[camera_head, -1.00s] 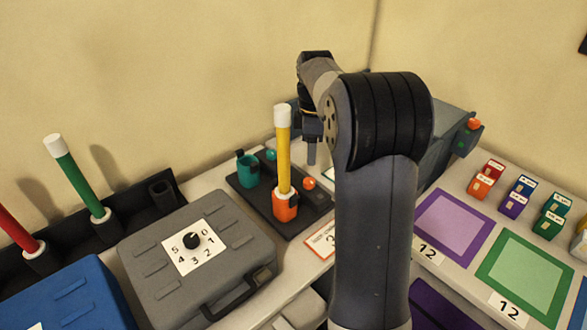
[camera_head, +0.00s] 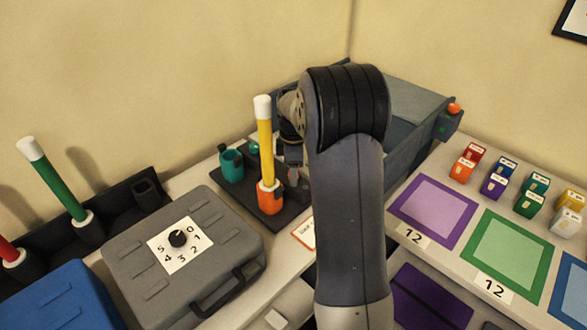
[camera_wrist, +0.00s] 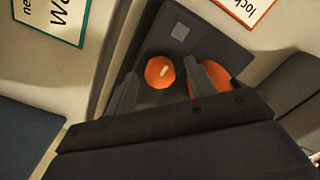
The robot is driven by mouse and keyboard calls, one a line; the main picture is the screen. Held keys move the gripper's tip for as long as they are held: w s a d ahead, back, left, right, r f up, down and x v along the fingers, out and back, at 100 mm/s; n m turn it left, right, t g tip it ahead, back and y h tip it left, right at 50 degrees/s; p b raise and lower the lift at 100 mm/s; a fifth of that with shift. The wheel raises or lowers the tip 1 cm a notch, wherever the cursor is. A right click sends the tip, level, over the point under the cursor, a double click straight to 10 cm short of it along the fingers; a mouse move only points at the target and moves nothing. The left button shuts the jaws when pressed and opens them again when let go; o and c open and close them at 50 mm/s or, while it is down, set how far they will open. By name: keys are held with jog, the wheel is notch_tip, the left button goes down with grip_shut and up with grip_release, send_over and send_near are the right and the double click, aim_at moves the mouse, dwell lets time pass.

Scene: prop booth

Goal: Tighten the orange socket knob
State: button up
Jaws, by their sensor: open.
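The orange socket (camera_head: 270,198) stands on a dark base plate and holds an upright yellow rod (camera_head: 264,140) with a white top. In the wrist view the orange socket (camera_wrist: 222,78) is partly behind the right finger. My gripper (camera_wrist: 160,78) is open, with one finger on each side of the knob. I cannot tell whether the fingers touch it. In the head view my gripper (camera_head: 293,172) is low over the plate, just right of the rod, and the knob is hidden.
A teal socket (camera_head: 231,166) and teal knob (camera_head: 252,148) are on the plate's far left part. A grey case (camera_head: 180,265) with a dial stands in front. A green rod (camera_head: 52,180) stands at left. A grey-blue bin (camera_head: 418,140) is behind my arm.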

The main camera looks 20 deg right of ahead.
jog(key=c, duration=1)
jog(key=shift+o, duration=0.2)
jog(key=m+p, duration=0.1)
jog(key=m, duration=0.3)
jog(key=shift+r+m, duration=0.1)
jog(key=shift+m, duration=0.3)
jog(key=m+p, duration=0.1)
jog(key=m, duration=0.8)
jog(key=shift+p, duration=0.3)
jog(key=m, duration=0.4)
jog(key=shift+m, duration=0.4)
